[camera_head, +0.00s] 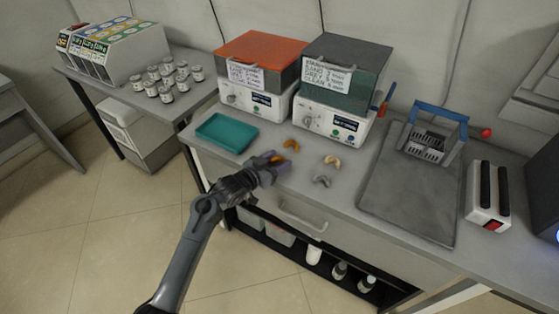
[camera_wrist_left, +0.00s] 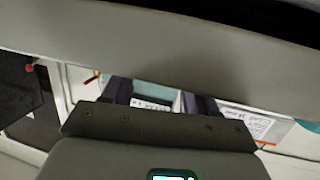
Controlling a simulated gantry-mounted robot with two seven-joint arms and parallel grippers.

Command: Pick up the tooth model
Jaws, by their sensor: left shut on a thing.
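My left gripper (camera_head: 274,162) is above the front part of the bench, just right of the teal tray. It is shut on a small orange tooth model (camera_head: 278,158), mostly hidden by the fingers. Another orange tooth model (camera_head: 291,145) lies on the bench just behind the gripper. A beige tooth model (camera_head: 332,160) and a grey tooth model (camera_head: 321,181) lie on the bench to the right. In the left wrist view the fingers (camera_wrist_left: 158,100) show beyond the gripper body, but the held model cannot be made out. My right gripper is not in view.
The teal tray (camera_head: 227,132) is empty. Two boxy machines, with an orange top (camera_head: 259,52) and a dark green top (camera_head: 345,62), stand behind. A grey mat (camera_head: 405,200) and a blue-handled rack (camera_head: 431,135) are at right. Several jars (camera_head: 174,80) stand on the left table.

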